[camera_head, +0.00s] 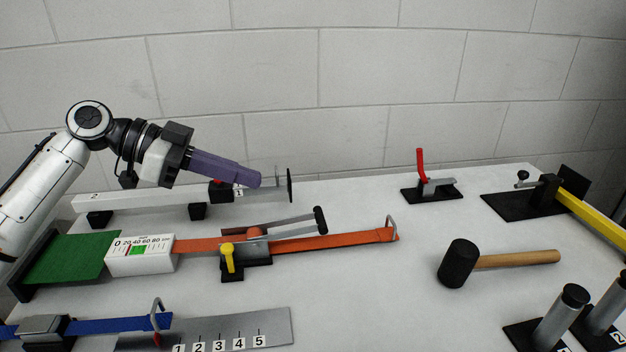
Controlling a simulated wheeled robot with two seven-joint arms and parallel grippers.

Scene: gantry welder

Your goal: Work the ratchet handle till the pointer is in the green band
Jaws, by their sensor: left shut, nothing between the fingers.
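The ratchet (246,256) sits in the line of an orange strap (345,240) on the table. Its grey handle (290,225) lies low, pointing right, with a black grip (320,220) at its end. A yellow lever (229,258) is at the ratchet's front. The white gauge box (140,262) at the strap's left end has a scale from 0 to 80 and a green band (138,250). A thin reddish mark shows near the band's left edge; I cannot tell whether it is the pointer. My left gripper (256,180), with purple fingers, is shut and empty, above and behind the ratchet, apart from the handle.
A pale bar (140,198) on black supports runs behind the ratchet, below my left gripper. A red-handled clamp (421,170), a mallet (470,262) and a yellow bar (590,215) lie to the right. A blue strap (100,325) and numbered grey plate (270,325) are in front.

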